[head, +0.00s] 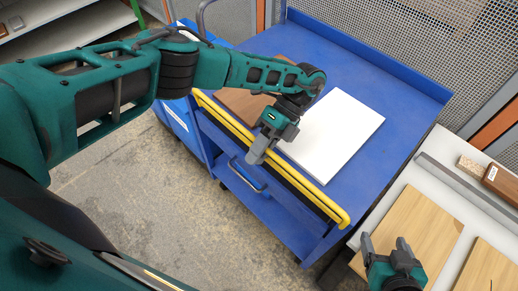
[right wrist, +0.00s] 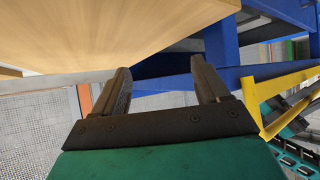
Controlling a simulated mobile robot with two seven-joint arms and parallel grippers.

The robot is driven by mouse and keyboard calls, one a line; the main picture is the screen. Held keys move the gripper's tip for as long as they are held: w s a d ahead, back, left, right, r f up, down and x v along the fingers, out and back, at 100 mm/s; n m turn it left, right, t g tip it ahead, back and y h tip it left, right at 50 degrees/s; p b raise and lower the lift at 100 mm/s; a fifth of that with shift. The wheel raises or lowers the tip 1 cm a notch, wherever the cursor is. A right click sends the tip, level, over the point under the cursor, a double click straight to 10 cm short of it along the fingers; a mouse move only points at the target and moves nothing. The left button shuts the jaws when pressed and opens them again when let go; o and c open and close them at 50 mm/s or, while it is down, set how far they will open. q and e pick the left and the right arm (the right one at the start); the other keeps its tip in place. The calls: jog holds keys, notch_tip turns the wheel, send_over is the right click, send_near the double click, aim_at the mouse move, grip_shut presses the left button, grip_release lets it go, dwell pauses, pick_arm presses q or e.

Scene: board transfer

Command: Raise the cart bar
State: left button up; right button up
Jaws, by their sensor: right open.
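The yellow cart bar (head: 315,194) runs along the near edge of the blue cart (head: 385,95). It also shows at the right of the right wrist view (right wrist: 287,82). My left gripper (head: 258,154) points down at the bar's middle and covers part of it. Its fingers look close together, but I cannot tell whether they hold the bar. My right gripper (head: 384,243) is open and empty, over the light wooden board at the lower right; its two fingers also show apart in the right wrist view (right wrist: 160,68).
A white board (head: 335,135) and a brown board (head: 243,103) lie on the cart top. A pale table (head: 440,160) at the right carries light wooden boards (head: 415,225), a grey strip and a brown block (head: 503,183). Concrete floor (head: 160,215) is clear before the cart.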

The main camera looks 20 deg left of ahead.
pick_arm(q)
jog(key=o, duration=0.4)
jog(key=shift+c, duration=0.2)
jog(key=shift+r, duration=0.1)
jog(key=o, duration=0.5)
jog(key=r, duration=0.7)
jog(key=shift+w+r, duration=0.2)
jog(key=shift+w, duration=0.15)
notch_tip(320, 180, up, 2)
jog(key=shift+s+r, duration=0.15)
jog(key=c, duration=0.5)
notch_tip(320, 180, up, 10)
jog(key=shift+s, duration=0.25)
